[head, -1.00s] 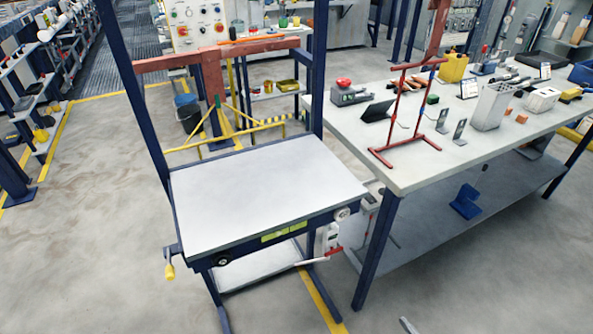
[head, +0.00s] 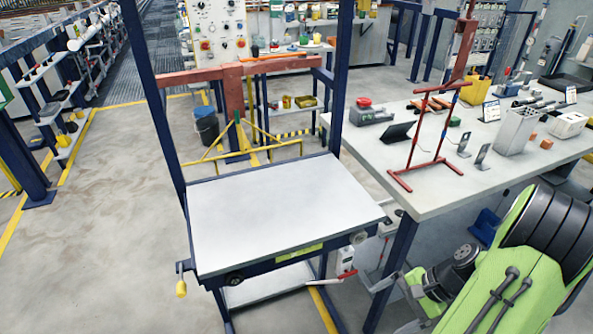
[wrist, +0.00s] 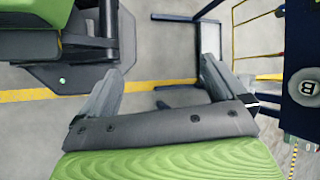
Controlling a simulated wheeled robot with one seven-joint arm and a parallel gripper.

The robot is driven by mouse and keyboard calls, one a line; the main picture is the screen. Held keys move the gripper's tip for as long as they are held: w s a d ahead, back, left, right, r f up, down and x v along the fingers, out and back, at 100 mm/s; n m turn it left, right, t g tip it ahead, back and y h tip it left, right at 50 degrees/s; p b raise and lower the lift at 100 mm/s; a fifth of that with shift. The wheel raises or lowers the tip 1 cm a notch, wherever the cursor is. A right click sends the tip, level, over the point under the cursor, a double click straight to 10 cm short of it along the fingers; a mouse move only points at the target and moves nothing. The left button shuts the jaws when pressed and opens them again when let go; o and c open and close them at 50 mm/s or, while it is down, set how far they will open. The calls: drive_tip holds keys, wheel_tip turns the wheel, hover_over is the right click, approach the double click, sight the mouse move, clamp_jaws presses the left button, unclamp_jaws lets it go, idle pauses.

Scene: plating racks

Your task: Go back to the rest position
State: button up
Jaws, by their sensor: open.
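My gripper shows in the wrist view (wrist: 160,68), its two grey fingers spread wide with nothing between them. Below the fingers in that view are floor, a yellow floor line and a dark blue stand foot. In the head view my green arm fills the lower right corner, and the gripper end points left, beside the front right of the lift table (head: 285,215). Nothing is held.
The bare-topped lift table stands in front, with a crank (head: 181,280) at its left. A workbench (head: 440,195) with a red frame (head: 438,140) and several tools stands right, close behind my arm. Open floor (head: 110,230) lies left.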

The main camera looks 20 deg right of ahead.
drive_tip(key=w+a+r+n+g+h, duration=0.15)
drive_tip(key=a+r+n+h, duration=0.25)
drive_tip(key=a+r+n, duration=0.6)
drive_tip(key=s+a+r+n+t+h, duration=0.35)
drive_tip(key=s+a+r+n, duration=0.2)
drive_tip(key=a+r, duration=0.4)
wheel_tip(320, 180, up, 15)
drive_tip(key=d+p, duration=0.1)
drive_tip(key=p, duration=1.3)
drive_tip(key=shift+s+d+t+y, duration=0.3)
drive_tip(key=shift+s+t+y, duration=0.1)
drive_tip(key=shift+s+y, duration=0.05)
drive_tip(key=shift+r, duration=0.1)
